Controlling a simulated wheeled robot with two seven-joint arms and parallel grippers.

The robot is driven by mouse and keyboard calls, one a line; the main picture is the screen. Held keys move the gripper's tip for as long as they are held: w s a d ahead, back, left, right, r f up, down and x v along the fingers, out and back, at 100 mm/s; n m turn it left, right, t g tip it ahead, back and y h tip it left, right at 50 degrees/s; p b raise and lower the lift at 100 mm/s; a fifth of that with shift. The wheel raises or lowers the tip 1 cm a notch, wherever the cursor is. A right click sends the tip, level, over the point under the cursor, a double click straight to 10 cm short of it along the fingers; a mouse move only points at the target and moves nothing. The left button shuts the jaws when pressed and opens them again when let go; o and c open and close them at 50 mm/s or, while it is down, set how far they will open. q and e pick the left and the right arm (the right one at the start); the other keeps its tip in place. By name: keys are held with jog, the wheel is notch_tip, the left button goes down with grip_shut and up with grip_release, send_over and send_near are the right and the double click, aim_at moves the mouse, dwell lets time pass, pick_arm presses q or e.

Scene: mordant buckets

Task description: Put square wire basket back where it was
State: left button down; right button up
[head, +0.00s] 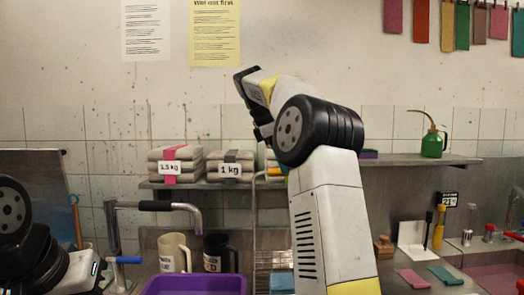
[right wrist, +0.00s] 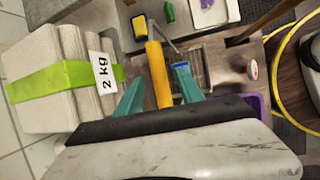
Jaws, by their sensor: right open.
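The square wire basket (right wrist: 194,68) shows partly in the right wrist view, below and beyond my right gripper (right wrist: 158,76). In the head view its wire mesh (head: 279,258) appears low, left of my right arm, which hides part of it. An orange-yellow bar (right wrist: 157,72), which looks like the basket's handle, runs between my right gripper's two teal fingers. The fingers stand apart on either side of it; I cannot tell whether either touches it. In the head view the right fingertips are not clear. My left arm shows at the lower left, its gripper out of view.
A wall shelf (head: 230,185) holds bundles labelled 1.5 kg (head: 172,167) and 1 kg (head: 229,170). A 2 kg bundle (right wrist: 60,80) lies close left in the wrist view. A purple tub (head: 195,284), two mugs and a metal tap (head: 185,208) stand below. A green oil can (head: 432,142) sits right.

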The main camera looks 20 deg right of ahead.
jog(key=s+a+r+m+t+y, duration=0.2)
jog(key=s+a+r+m, duration=0.1)
jog(key=s+a, duration=0.3)
jog(key=s+a+f+m+t+y, duration=0.1)
jog(key=s+a+f+m, duration=0.3)
jog(key=s+f, duration=0.6)
jog(key=s+a+f+m+t+y, duration=0.2)
jog(key=s+a+f+m+y, duration=0.2)
jog(key=s+f+m, duration=0.3)
jog(key=s+f, duration=0.3)
jog(key=s, duration=0.2)
